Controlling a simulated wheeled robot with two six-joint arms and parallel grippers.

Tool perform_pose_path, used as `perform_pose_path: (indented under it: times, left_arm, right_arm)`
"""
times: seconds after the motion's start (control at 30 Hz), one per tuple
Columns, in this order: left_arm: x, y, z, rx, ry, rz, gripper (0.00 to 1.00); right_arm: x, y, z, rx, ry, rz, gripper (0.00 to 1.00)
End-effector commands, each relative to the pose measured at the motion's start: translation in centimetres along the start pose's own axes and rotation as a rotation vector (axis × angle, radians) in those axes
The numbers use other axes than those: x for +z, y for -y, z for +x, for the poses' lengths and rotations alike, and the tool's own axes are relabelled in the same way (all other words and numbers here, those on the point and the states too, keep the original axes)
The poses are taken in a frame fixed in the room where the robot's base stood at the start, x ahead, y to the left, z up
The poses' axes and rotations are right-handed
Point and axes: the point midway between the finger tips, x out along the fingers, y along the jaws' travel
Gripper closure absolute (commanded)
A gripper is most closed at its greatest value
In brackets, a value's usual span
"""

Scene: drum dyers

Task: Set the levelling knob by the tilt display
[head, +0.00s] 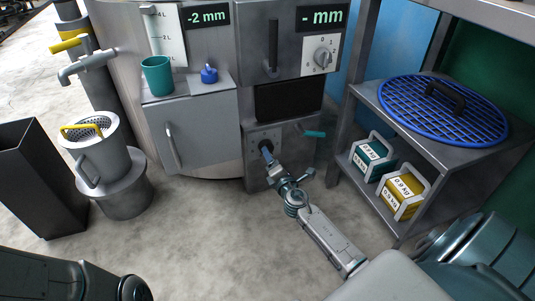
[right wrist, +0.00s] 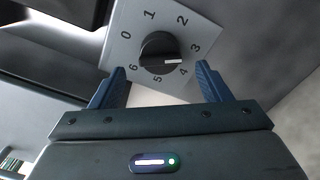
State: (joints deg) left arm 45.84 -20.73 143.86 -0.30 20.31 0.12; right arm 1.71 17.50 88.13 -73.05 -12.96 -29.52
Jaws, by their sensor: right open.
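Two displays show at the top of the head view: one reads "-2 mm" (head: 208,16), the other reads "- mm" (head: 322,18). My right gripper (head: 266,148) reaches the low grey panel under the dark opening. In the right wrist view, a black knob (right wrist: 158,52) sits on a white dial plate (right wrist: 122,50) numbered 0 to 6. Its white mark points right, between 3 and 4. My right gripper (right wrist: 160,70) is open and empty, its blue fingertips either side of the knob's lower part, apart from it. In the head view this knob is hidden. My left gripper is not in view.
A silver knob (head: 323,57) is on the upper panel. A teal lever (head: 314,133) sticks out right of my right gripper. A cabinet with a teal cup (head: 157,75) stands left; a shelf with a blue grate (head: 443,108) and weights stands right.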

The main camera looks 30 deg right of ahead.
Motion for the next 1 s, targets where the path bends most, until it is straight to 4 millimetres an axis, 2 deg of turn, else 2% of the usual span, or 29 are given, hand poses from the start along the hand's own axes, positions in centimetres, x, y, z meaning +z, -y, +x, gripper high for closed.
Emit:
perform_pose_path:
  times: [0.1, 0.3, 0.67, 0.9, 1.0]
  left_arm:
    - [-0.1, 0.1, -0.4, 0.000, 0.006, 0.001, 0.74]
    - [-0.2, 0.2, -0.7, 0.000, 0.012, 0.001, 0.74]
    - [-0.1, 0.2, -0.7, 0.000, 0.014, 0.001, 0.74]
    - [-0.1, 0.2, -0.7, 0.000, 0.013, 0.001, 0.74]
    - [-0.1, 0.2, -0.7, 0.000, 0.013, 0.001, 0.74]
  right_arm:
    - [-0.1, 0.0, 2.1, 0.001, 0.001, 0.002, 0.30]
    - [-0.1, 0.1, 4.1, 0.000, 0.000, 0.001, 0.30]
    - [-0.1, 0.1, 4.5, -0.001, -0.001, 0.001, 0.30]
    - [-0.1, 0.1, 4.5, -0.001, -0.001, 0.001, 0.74]
    - [-0.1, 0.1, 4.5, -0.001, -0.001, 0.002, 0.74]
